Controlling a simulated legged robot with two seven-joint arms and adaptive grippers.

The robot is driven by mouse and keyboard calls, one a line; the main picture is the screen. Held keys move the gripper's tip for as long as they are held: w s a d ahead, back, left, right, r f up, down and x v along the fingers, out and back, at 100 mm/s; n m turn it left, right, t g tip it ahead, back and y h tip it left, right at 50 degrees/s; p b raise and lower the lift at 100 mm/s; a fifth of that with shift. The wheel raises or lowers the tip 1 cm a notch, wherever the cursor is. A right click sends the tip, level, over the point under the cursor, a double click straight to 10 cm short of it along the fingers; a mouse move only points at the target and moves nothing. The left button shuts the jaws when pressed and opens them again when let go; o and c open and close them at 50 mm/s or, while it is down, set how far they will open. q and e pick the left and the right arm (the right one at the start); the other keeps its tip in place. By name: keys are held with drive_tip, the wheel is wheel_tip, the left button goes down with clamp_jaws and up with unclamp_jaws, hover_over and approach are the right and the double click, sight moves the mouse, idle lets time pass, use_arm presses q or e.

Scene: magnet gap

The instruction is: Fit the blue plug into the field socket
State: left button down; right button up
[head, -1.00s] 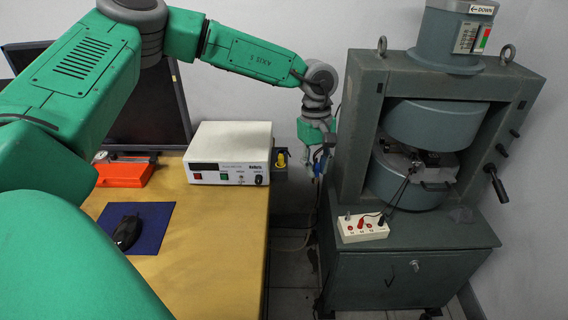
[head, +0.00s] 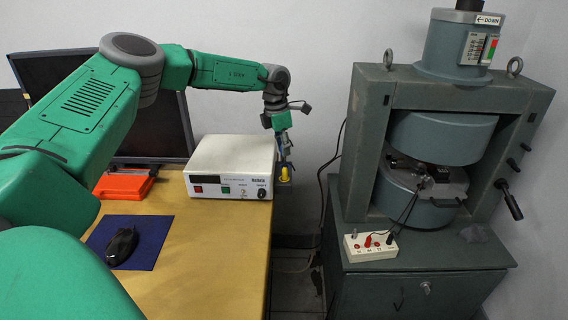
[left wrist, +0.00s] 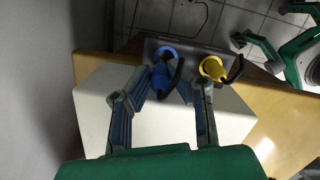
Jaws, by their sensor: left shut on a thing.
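The blue plug (left wrist: 161,78) is between the fingers of my left gripper (left wrist: 172,90) in the left wrist view, with a dark curved lead beside it. The gripper is shut on it. The plug is over or at a grey bracket (left wrist: 190,47); I cannot tell whether it touches it. In the head view my left gripper (head: 284,153) points down at the right side of the white instrument box, just above the bracket, and the plug is too small to make out. I cannot pick out which opening is the field socket. My right gripper is not in view.
A yellow plug (left wrist: 213,68) stands in the bracket close beside the blue one. The white instrument box (head: 232,165) is on the wooden table (head: 225,245). The large grey magnet (head: 440,140) stands right, with a white terminal box (head: 370,246) on its cabinet. A gap separates table and cabinet.

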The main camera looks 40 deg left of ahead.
sight(285, 161)
use_arm(q)
drive_tip(key=shift+d+f, duration=0.35)
drive_tip(key=shift+f, duration=0.25)
wheel_tip(285, 161, down, 2)
drive_tip(key=shift+d+f, duration=0.1)
drive_tip(key=shift+f, duration=0.15)
drive_tip(key=shift+a, duration=0.2)
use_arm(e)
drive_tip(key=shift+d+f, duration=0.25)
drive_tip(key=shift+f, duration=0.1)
use_arm(q)
drive_tip(key=c, duration=1.5)
unclamp_jaws()
drive_tip(key=shift+a, duration=0.1)
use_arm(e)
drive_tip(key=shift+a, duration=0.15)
use_arm(q)
drive_tip(key=shift+r, duration=0.25)
drive_tip(key=r, duration=0.3)
drive_tip(key=s+r+p, duration=0.1)
drive_tip(key=r, duration=0.7)
drive_tip(key=shift+s+a+r, duration=0.2)
drive_tip(key=shift+s+a, duration=0.1)
drive_tip(key=shift+a, duration=0.05)
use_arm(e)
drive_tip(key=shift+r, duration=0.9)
